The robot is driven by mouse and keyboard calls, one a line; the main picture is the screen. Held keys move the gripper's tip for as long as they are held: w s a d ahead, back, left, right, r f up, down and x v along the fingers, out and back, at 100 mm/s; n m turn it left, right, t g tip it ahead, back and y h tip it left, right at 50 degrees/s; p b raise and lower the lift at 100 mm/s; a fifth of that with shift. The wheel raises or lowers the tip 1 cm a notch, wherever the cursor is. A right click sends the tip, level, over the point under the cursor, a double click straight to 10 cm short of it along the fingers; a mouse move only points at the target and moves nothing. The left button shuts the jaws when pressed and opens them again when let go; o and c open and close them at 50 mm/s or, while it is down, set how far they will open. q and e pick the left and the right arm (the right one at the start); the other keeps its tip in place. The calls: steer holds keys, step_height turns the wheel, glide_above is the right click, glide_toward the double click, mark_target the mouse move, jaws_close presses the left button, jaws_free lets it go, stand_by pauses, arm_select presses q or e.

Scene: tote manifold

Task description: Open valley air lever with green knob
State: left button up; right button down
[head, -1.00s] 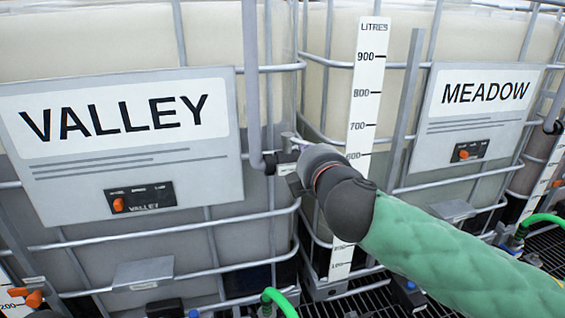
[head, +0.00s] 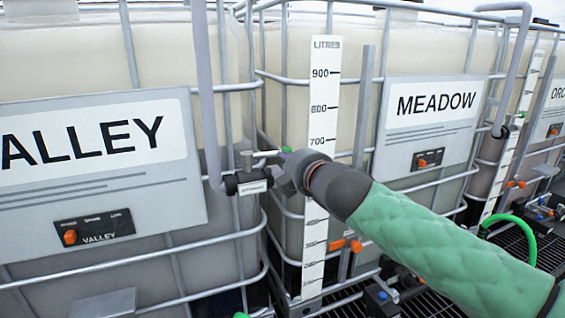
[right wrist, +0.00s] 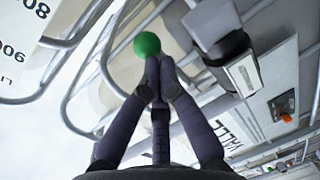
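The valley air valve (head: 247,183) is a dark body with a pale tag on a grey pipe beside the VALLEY tote. Its thin metal lever (head: 266,153) points right and ends in a small green knob (head: 286,150). My right gripper (head: 284,174) is just below the knob, partly hidden by its own wrist. In the right wrist view the dark fingers (right wrist: 159,66) converge with their tips together, and the round green knob (right wrist: 147,44) shows at or just beyond them. I cannot tell whether they touch it. The valve body (right wrist: 240,72) is at upper right. My left gripper is not in view.
The VALLEY sign (head: 95,165) is left of the valve. A litre scale (head: 322,110) stands close behind my right gripper. The MEADOW sign (head: 430,125) is farther right. Cage bars surround the totes. Orange handles (head: 345,245) and a green hose (head: 520,228) sit lower.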

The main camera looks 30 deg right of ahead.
steer(key=shift+w+d, duration=0.25)
steer(key=shift+w, duration=0.15)
stand_by(0.6)
